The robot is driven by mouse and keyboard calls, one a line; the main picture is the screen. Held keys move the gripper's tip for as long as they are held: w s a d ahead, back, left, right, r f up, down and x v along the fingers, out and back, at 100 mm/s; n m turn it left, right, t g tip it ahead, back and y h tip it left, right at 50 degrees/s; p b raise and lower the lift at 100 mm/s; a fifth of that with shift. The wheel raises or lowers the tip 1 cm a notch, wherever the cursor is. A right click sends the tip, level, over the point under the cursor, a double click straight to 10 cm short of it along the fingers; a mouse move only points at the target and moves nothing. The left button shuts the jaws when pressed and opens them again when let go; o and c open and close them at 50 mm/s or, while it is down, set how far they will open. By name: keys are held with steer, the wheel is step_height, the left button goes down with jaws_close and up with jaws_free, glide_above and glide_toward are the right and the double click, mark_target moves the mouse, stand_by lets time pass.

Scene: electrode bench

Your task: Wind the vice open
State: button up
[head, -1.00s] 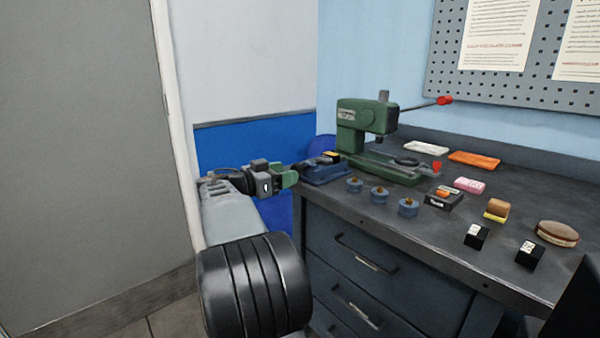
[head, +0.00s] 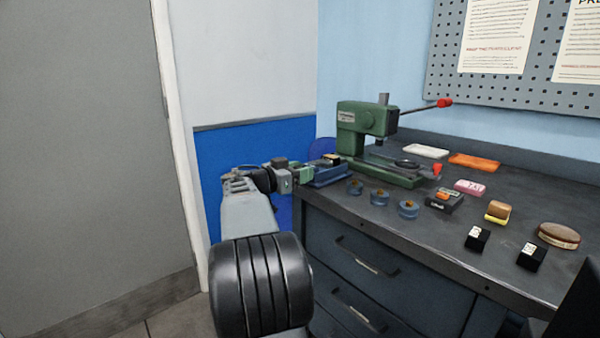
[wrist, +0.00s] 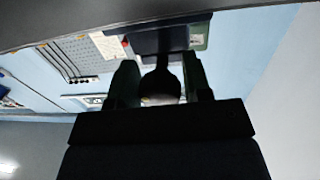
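The vice (head: 330,174) is a low blue block with dark and yellow parts on top, at the left end of the bench beside the green press. My gripper (head: 308,173) has green fingers and is at the vice's left end, at about its height. In the wrist view my gripper (wrist: 162,85) has its fingers apart, one on each side of a dark rounded part (wrist: 160,80), which looks like the end of the vice's handle. Whether the fingers touch it is unclear. The far side of the vice's handle is hidden.
The green press (head: 365,140) with a red-tipped lever stands behind the vice. The bench drawers (head: 365,260) lie below. A grey door (head: 80,150) is at left.

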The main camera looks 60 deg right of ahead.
steer(key=c, duration=0.6)
steer(key=shift+f+n+b, duration=0.1)
steer(key=shift+n+b, duration=0.2)
steer(key=shift+n, duration=0.1)
steer(key=n+b, duration=0.1)
steer(key=n, duration=0.2)
steer(key=n+b, duration=0.1)
steer(key=n, duration=0.4)
steer(key=shift+n+h, duration=0.4)
steer(key=n, duration=0.2)
steer(key=n+p, duration=0.1)
steer(key=n, duration=0.2)
steer(key=shift+r+n, duration=0.25)
steer(key=shift+n, duration=0.15)
steer(key=n+t+p, duration=0.1)
steer(key=n+p, duration=0.1)
steer(key=n, duration=0.3)
steer(key=shift+n+p, duration=0.35)
steer(key=shift+n, duration=0.05)
steer(key=shift+f+h, duration=0.1)
steer(key=shift+h, duration=0.2)
